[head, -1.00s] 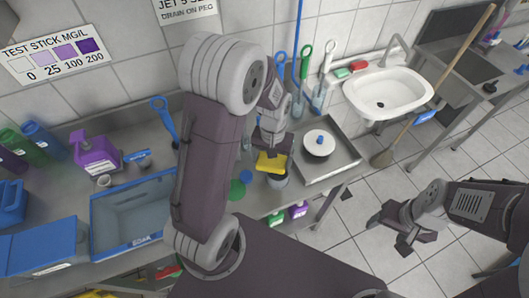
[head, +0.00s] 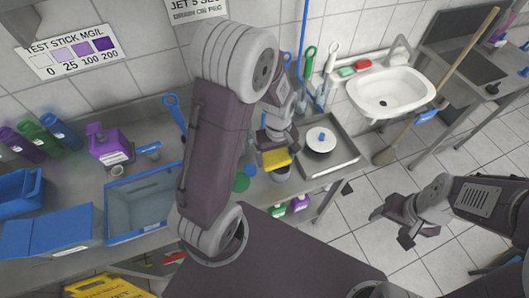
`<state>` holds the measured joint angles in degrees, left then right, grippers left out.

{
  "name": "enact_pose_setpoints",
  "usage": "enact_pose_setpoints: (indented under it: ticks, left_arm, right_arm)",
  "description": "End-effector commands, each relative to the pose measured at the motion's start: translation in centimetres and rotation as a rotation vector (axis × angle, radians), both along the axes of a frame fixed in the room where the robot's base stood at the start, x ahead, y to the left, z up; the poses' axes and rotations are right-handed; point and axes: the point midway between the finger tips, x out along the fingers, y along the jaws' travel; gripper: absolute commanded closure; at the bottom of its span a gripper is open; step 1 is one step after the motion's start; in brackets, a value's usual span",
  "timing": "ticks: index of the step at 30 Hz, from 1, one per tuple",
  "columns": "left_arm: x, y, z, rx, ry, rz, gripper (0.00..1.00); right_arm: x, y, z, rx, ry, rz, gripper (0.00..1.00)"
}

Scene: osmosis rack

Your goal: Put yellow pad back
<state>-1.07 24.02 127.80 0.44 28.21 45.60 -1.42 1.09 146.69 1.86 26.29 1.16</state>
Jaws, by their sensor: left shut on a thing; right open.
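The yellow pad (head: 277,158) is held in my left gripper (head: 274,142), whose jaws are shut on it. The pad is just above or at the rim of a small grey cup (head: 281,174) on the steel counter. I cannot tell whether they touch. My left arm hides part of the counter to the left of the pad. My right gripper (head: 392,218) is open and empty over the tiled floor at the right.
A steel tray (head: 343,170) with a white round lidded item (head: 320,141) stands right of the pad. A green disc (head: 241,182) lies left of the cup. A white sink (head: 391,92) is at the back right.

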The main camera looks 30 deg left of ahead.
Motion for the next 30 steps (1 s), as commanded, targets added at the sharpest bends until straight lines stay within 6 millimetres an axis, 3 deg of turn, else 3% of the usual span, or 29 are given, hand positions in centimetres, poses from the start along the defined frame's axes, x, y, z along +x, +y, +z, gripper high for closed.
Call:
enact_pose_setpoints:
  ticks: [6, 12, 18, 25, 30]
  left_arm:
    - [3.2, 4.1, -2.9, 0.000, 0.004, 0.005, 0.78]
    - [5.3, 6.7, -4.9, 0.000, 0.001, 0.002, 0.78]
    - [5.7, 7.1, -5.5, 0.000, 0.001, -0.002, 0.78]
    - [5.6, 7.1, -9.0, -0.001, 0.004, -0.002, 0.78]
    - [5.8, 7.1, -9.4, 0.000, -0.001, -0.002, 0.78]
  right_arm:
    - [0.0, 0.0, 1.3, 0.000, 0.000, 0.000, 0.35]
    - [0.0, 0.0, 2.0, 0.000, 0.000, 0.000, 0.35]
    - [0.0, 0.0, 2.1, 0.000, 0.000, 0.000, 0.35]
    - [0.0, 0.0, 3.2, 0.000, 0.000, 0.000, 0.35]
    - [0.0, 0.0, 3.1, 0.000, 0.000, 0.000, 0.35]
